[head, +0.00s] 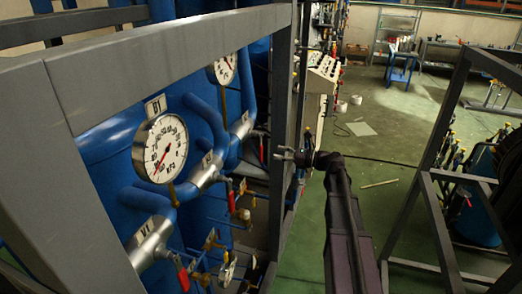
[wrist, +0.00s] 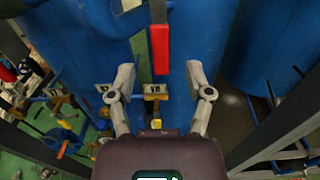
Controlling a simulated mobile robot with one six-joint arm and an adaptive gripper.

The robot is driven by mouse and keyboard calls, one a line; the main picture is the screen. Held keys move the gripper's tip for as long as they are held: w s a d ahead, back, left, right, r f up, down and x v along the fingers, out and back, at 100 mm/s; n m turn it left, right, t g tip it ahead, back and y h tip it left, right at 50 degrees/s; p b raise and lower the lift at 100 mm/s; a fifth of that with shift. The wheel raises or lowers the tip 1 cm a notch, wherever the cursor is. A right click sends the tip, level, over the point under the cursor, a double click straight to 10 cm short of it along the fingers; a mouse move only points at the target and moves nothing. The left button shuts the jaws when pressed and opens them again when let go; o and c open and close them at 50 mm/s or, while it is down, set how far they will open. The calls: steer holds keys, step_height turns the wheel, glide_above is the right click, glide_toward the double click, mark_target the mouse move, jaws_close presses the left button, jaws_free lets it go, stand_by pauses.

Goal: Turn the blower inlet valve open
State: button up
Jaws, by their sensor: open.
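My gripper (head: 284,153) is open and empty, at the end of my dark arm, right of the blue vessels in the head view. In the wrist view my gripper's fingers (wrist: 160,88) are spread wide. A red valve handle (wrist: 160,48) hangs ahead of the gap between them, and a small yellow fitting with a label plate (wrist: 155,90) shows between the fingertips. Neither is visibly touched. In the head view, red lever handles hang from the pipes, one at the front (head: 183,276) and one farther back (head: 231,195). I cannot tell which one is the blower inlet valve.
A grey steel frame (head: 85,92) stands in front of the blue vessels. A round gauge marked B1 (head: 162,148) and a second gauge (head: 224,68) sit inside it. Another grey frame (head: 437,215) stands at the right. Green floor (head: 385,130) lies open behind.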

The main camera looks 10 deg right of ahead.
mark_target(261, 162)
steer(key=shift+x, duration=3.55)
jaws_close()
